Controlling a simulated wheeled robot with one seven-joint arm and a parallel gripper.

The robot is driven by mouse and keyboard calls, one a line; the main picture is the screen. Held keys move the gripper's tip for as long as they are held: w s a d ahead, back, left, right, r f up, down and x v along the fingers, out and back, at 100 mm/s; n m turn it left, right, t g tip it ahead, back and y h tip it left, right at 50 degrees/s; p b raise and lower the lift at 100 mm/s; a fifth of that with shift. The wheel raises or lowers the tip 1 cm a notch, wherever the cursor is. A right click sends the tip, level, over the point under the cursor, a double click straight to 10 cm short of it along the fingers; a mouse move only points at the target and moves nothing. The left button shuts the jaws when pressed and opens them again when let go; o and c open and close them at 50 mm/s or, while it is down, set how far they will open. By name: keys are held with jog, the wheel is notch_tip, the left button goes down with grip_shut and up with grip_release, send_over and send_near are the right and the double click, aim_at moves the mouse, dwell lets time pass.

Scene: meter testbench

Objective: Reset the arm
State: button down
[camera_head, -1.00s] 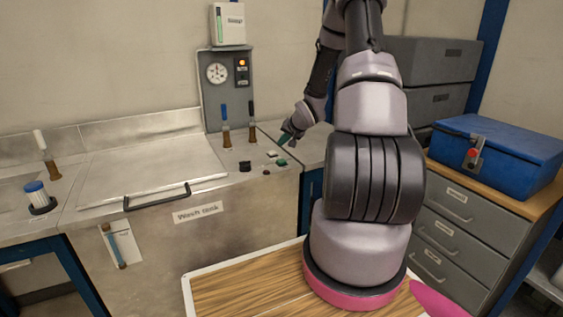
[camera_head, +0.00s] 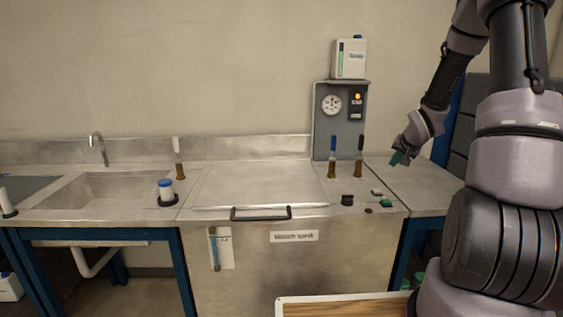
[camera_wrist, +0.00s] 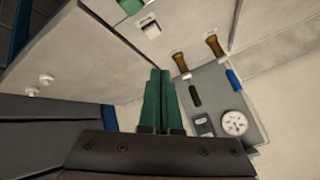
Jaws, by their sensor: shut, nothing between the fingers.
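My gripper (camera_head: 397,158) has green fingers and is at the end of my arm at the right of the head view. It hangs above the right part of the counter, to the right of the gauge panel (camera_head: 340,118). In the wrist view my gripper (camera_wrist: 160,75) has its two green fingers together with nothing between them. The wrist view also shows the gauge panel (camera_wrist: 213,95) to the right of the fingers. My arm is bent, with its upper links high at the right edge of the head view.
The wash tank lid (camera_head: 250,184) is closed, with a black handle (camera_head: 261,214) in front. Two brown-handled valves (camera_head: 332,168), a black knob (camera_head: 347,199) and a green button (camera_head: 386,203) sit at its right. A sink (camera_head: 105,190) is at left. Grey drawers are partly hidden behind my arm.

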jog(key=s+a+r+h, duration=0.1)
jog(key=s+a+r, duration=0.15)
jog(key=r, duration=0.35)
jog(key=s+a+r, duration=0.1)
jog(key=s+r, duration=0.3)
jog(key=r, duration=0.2)
jog(key=s+a+r+y, duration=0.1)
jog(key=s+a+r, duration=0.3)
jog(key=s, duration=0.5)
jog(key=s+a+r+n+g+y, duration=0.1)
jog(key=s+a+r, duration=0.3)
jog(key=s, duration=0.5)
jog(key=s+a+r+n+y, duration=0.1)
jog(key=s+a+r, duration=0.4)
jog(key=s, duration=0.4)
jog(key=shift+a, duration=0.3)
